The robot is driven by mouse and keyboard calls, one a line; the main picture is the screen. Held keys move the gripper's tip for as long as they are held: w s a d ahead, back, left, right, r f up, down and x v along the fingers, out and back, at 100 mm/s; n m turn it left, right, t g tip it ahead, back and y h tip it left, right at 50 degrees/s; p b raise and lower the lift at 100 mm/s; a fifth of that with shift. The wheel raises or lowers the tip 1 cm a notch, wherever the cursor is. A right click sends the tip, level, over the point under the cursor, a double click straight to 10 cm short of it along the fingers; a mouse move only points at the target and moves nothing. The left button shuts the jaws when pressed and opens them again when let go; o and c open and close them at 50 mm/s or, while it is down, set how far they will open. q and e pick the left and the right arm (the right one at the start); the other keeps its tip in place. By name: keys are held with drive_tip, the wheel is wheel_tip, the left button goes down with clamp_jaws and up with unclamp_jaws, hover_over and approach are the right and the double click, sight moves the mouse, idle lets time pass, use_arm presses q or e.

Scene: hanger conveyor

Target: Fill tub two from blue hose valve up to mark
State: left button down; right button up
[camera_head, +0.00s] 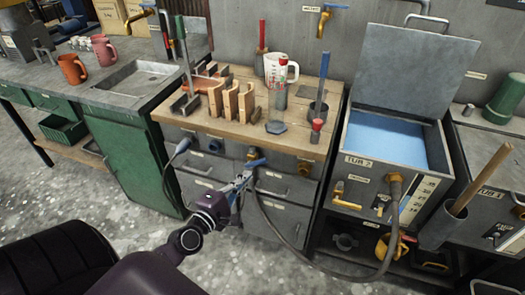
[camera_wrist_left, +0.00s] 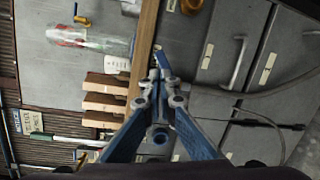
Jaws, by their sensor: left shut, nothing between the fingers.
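Tub 2 (camera_head: 376,168) stands at the right with its lid raised and blue water (camera_head: 385,138) inside. A numbered level scale (camera_head: 418,198) is on its front; I cannot read the water against a mark. The blue-handled hose valve (camera_head: 256,162) is on the cabinet front under the wooden bench. A grey hose (camera_head: 312,270) runs from there along the floor to a brass fitting on tub 2. My left gripper (camera_head: 246,178) is shut and empty, close to the blue lever; I cannot tell whether they touch. In the left wrist view its fingertips (camera_wrist_left: 160,76) meet. My right gripper is not in view.
The wooden bench (camera_head: 225,127) holds wooden blocks (camera_head: 231,98), a white jug (camera_head: 283,66) and tools. Tub 1 (camera_head: 488,186) stands at far right with a wooden-handled tool in front. A sink bench (camera_head: 128,86) is at left.

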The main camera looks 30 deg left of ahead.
use_arm(q)
drive_tip(key=a+r+m+g+h+p, duration=0.4)
drive_tip(key=a+r+m+g+p, duration=0.45)
drive_tip(key=m, duration=0.75)
drive_tip(key=t+b, duration=0.2)
hover_over(257, 161)
drive_tip(key=s+a, duration=0.2)
drive_tip(key=a, duration=0.1)
wheel_tip(257, 161, down, 4)
drive_tip(key=shift+w+d+f+p, duration=0.1)
drive_tip(key=shift+d+f+p, duration=0.1)
drive_tip(key=shift+d+f, duration=0.5)
drive_tip(key=shift+w+d+f+p, duration=0.15)
drive_tip(key=shift+d+f, duration=0.3)
drive_tip(key=shift+f, duration=0.45)
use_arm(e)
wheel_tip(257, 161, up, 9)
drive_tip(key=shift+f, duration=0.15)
